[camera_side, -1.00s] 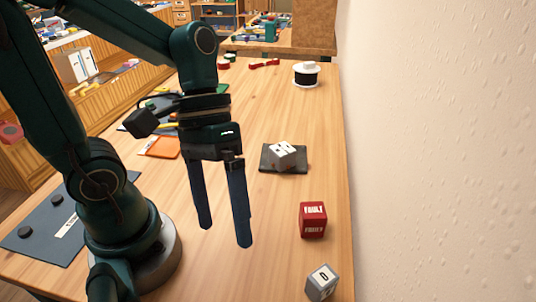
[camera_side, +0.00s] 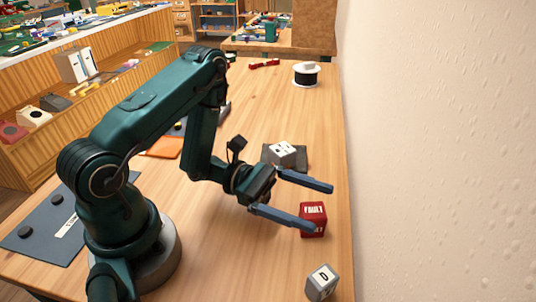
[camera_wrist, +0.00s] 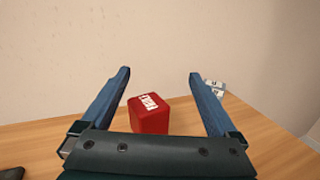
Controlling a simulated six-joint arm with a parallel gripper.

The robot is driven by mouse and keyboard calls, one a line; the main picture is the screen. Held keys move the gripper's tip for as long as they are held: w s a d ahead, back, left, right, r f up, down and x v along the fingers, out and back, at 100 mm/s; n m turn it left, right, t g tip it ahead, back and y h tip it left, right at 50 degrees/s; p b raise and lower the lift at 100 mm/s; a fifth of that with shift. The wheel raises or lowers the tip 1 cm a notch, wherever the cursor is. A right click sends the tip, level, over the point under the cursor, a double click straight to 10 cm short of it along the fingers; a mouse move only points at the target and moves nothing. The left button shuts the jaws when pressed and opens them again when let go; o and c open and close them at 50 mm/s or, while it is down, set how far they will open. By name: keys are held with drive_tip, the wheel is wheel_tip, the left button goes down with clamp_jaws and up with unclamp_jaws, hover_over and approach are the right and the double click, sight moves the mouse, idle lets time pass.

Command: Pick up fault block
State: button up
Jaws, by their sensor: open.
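The fault block is a red cube (camera_side: 313,222) with white FAULT lettering, standing on the wooden table near the wall in the side view. My gripper (camera_side: 324,208) is open, its two blue fingers reaching toward the wall. The near finger crosses in front of part of the red block in the side view. In the wrist view the red block (camera_wrist: 148,115) shows between the open fingers (camera_wrist: 157,75), nearer the left one, with its lower part hidden by the gripper body. I see no clear contact between the fingers and the block.
A grey block marked D (camera_side: 322,282) stands nearer the camera. A white-and-grey block (camera_side: 282,154) rests on a dark pad (camera_side: 301,166) behind my gripper. A black spool (camera_side: 306,75) stands farther back. The wall (camera_side: 440,160) runs along the table's right edge.

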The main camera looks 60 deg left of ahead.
sight(300, 209)
drive_tip(key=shift+w+a+f+n+t+y, duration=0.15)
drive_tip(key=shift+a+f+n+t+y, duration=0.25)
drive_tip(key=shift+f+n, duration=0.2)
drive_tip(key=shift+w+a+f+n+t+y, duration=0.15)
drive_tip(key=shift+a+f+n+t+y, duration=0.2)
drive_tip(key=shift+f+n+t, duration=0.25)
drive_tip(key=shift+f, duration=0.55)
drive_tip(key=shift+x, duration=2.5)
drive_tip(key=c, duration=1.3)
